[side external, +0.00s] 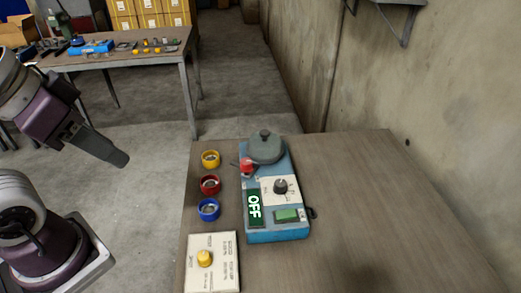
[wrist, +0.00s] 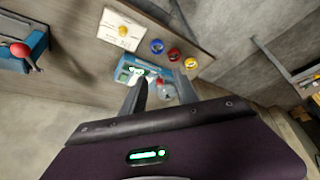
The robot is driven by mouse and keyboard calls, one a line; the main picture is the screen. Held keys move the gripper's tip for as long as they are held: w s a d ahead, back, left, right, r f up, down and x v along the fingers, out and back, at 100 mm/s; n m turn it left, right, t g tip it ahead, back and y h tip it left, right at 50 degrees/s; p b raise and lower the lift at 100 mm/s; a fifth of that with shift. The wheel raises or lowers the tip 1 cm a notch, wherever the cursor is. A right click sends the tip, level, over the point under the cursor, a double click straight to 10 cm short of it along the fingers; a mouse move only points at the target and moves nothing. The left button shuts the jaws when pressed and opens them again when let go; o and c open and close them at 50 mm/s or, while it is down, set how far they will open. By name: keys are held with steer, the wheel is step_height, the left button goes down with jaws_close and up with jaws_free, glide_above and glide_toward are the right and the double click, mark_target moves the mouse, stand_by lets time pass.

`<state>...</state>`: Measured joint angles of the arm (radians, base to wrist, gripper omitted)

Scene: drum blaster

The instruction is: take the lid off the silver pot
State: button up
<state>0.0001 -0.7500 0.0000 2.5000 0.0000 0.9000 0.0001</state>
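The silver pot (side external: 265,156) sits at the far end of a blue machine (side external: 275,235) on the wooden table. Its grey lid (side external: 266,142) is on it, with a dark knob on top. My gripper (side external: 119,159) is left of the table in the side view, well apart from the pot, and points down and right. In the wrist view, my gripper (wrist: 160,76) shows two dark fingers spread apart with nothing held. The blue machine (wrist: 127,68) shows beyond the fingers, which partly hide it.
Yellow (side external: 210,159), red (side external: 210,185) and blue (side external: 208,209) rings stand left of the machine. A white panel with a yellow button (side external: 204,258) is at the front. A red knob (side external: 247,165) stands beside the pot. The table's right side is clear; a wall (side external: 430,90) rises beyond.

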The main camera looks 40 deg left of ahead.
steer(key=shift+o, duration=0.2)
steer(key=o, duration=1.4)
steer(key=shift+c, duration=0.2)
steer(key=w+r+m+g+h, duration=0.1)
steer(key=w+r, duration=0.1)
steer(key=w, duration=0.5)
steer(key=w+r+m+g, duration=0.1)
steer(key=w+r, duration=0.2)
steer(key=w, duration=0.3)
steer(key=m+g, duration=0.3)
steer(key=m, duration=0.3)
glide_above(265, 132)
steer(key=s, duration=0.1)
steer(key=shift+y, duration=0.4)
steer(key=f, duration=1.3)
steer(key=shift+a+f, duration=0.25)
steer(key=shift+f, duration=0.1)
steer(key=f, duration=0.2)
steer(key=w+m, duration=0.1)
steer(key=shift+w+d+f+g, duration=0.1)
steer(key=shift+d+f+g, duration=0.2)
steer(key=shift+f, duration=0.1)
step_height(265, 132, down, 6)
steer(key=shift+a+f, duration=0.1)
steer(key=shift+f, duration=0.15)
